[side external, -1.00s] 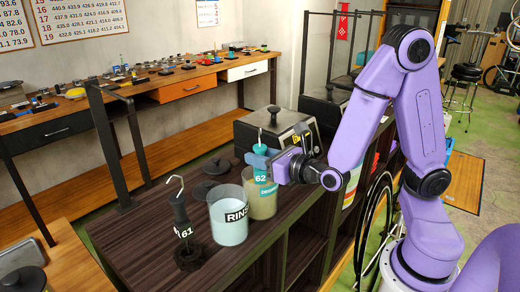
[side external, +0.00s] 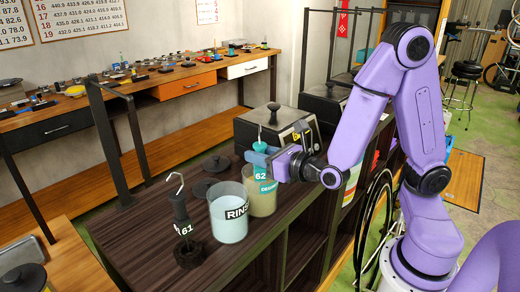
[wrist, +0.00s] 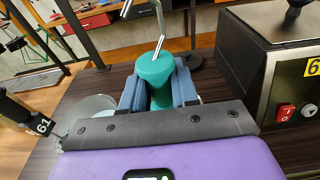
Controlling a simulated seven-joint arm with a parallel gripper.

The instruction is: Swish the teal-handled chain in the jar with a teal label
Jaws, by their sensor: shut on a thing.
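The teal handle (side external: 263,171), with a bent metal hook on top and a "62" tag, stands roughly upright at the mouth of the teal-labelled jar (side external: 262,206). That jar holds a murky tan liquid. My gripper (side external: 259,158) is shut on the handle from the right. The wrist view shows the handle's round top (wrist: 155,66) between the two blue fingers (wrist: 157,90). The chain below the handle cannot be made out; the jar and its label hide it.
The "RINSE" jar (side external: 229,221) with pale liquid stands close left of the teal-labelled jar. A black handle tagged "61" (side external: 180,208) stands farther left. Dark lids (side external: 204,188) lie behind the jars. A metal heater box (side external: 296,133) stands behind my gripper.

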